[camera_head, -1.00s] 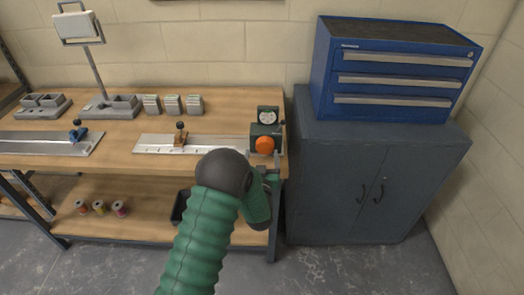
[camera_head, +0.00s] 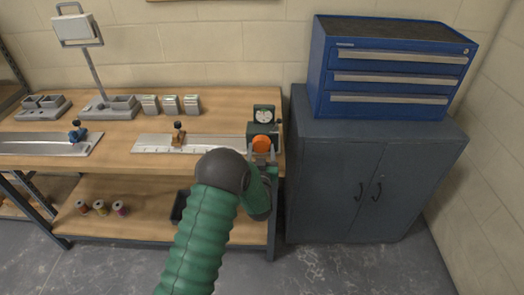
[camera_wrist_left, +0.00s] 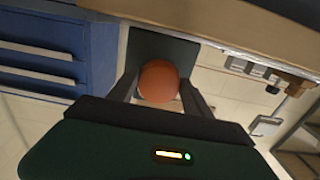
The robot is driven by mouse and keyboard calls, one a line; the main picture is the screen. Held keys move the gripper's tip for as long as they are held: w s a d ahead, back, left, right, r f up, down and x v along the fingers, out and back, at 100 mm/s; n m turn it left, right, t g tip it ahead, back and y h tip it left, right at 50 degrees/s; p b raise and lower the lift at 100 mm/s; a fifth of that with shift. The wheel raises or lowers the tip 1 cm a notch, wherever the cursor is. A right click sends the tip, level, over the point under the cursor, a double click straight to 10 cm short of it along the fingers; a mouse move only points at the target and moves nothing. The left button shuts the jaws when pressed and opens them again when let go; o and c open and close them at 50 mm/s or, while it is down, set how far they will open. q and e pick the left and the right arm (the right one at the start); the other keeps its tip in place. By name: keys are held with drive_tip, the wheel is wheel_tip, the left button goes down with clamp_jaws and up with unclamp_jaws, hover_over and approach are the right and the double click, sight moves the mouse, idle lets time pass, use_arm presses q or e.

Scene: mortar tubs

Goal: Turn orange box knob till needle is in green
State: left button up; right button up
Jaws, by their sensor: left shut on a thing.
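The orange knob (camera_head: 262,144) is on the front of a small dark green box (camera_head: 278,136) at the right end of the workbench. A white-faced dial (camera_head: 264,115) stands above it; its needle and any green zone are too small to read. My left gripper (camera_head: 262,156) is at the knob from the front. In the left wrist view the knob (camera_wrist_left: 159,82) sits between my two fingers (camera_wrist_left: 160,92), which are shut on its sides. The dial is hidden there. My right gripper is not in view.
The wooden bench (camera_head: 225,104) carries a metal rail (camera_head: 150,144) with a brown slide, and several grey card holders (camera_head: 170,104) behind. A grey cabinet (camera_head: 370,180) with a blue drawer chest (camera_head: 390,75) stands close on the right. Several spools (camera_head: 100,208) lie on the lower shelf.

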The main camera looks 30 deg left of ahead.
use_arm(q)
drive_tip(key=shift+m, duration=0.3)
drive_tip(key=shift+m+b, duration=0.4)
drive_tip(key=shift+m, duration=2.6)
drive_tip(key=o, duration=1.1)
drive_tip(key=shift+o, duration=1.3)
drive_tip(key=shift+s, duration=0.1)
